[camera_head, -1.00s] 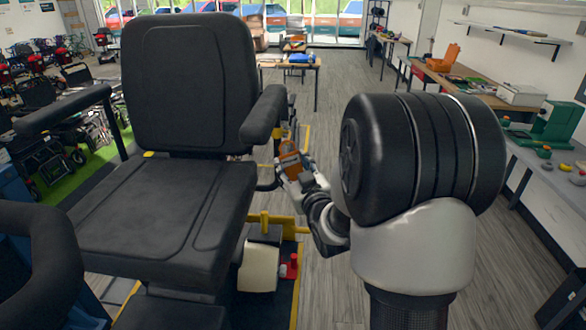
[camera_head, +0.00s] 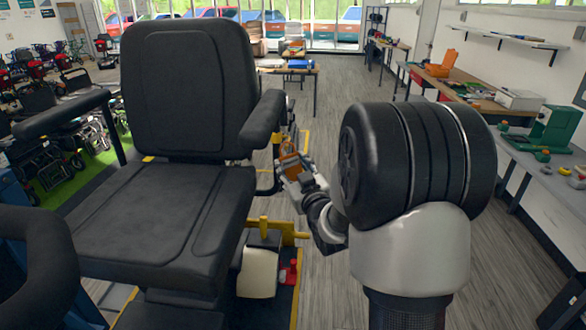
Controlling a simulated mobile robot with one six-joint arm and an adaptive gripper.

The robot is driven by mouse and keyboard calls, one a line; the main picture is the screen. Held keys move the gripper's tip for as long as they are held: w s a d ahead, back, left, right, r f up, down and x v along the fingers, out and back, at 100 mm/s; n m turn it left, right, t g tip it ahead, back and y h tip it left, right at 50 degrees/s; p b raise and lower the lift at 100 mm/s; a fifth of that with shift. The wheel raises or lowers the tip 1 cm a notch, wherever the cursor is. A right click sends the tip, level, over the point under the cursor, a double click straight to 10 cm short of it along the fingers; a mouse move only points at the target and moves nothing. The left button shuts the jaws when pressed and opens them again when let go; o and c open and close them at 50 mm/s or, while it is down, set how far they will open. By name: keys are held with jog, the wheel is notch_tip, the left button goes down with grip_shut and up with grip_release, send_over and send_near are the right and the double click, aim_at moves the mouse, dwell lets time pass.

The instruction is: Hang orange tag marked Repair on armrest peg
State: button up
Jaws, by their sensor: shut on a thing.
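An orange tag (camera_head: 288,166) is held in my gripper (camera_head: 293,170), just right of the scooter seat's right armrest (camera_head: 263,118). My gripper is shut on the tag. The tag hangs close to the dark post under the armrest; I cannot tell whether it touches anything there. The armrest peg is too small or hidden to make out. The lettering on the tag is not legible.
The black scooter seat (camera_head: 150,215) fills the left. A yellow bracket (camera_head: 264,228) and a red bottle-like item (camera_head: 290,272) are low beside it. Workbenches (camera_head: 480,88) line the right wall. The wooden floor (camera_head: 335,100) between is clear.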

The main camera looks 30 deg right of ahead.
aim_at(295, 170)
jog(key=shift+w+d+f+b, duration=0.25)
jog(key=shift+w+d+b, duration=0.5)
jog(key=shift+w, duration=0.3)
dwell(0.6)
jog(key=shift+f+b, duration=0.7)
jog(key=shift+b, duration=0.25)
dwell(0.3)
jog(key=o, duration=1)
jog(key=shift+c, duration=0.2)
jog(key=s+a, duration=0.2)
jog(key=s, duration=1)
jog(key=shift+a, duration=0.2)
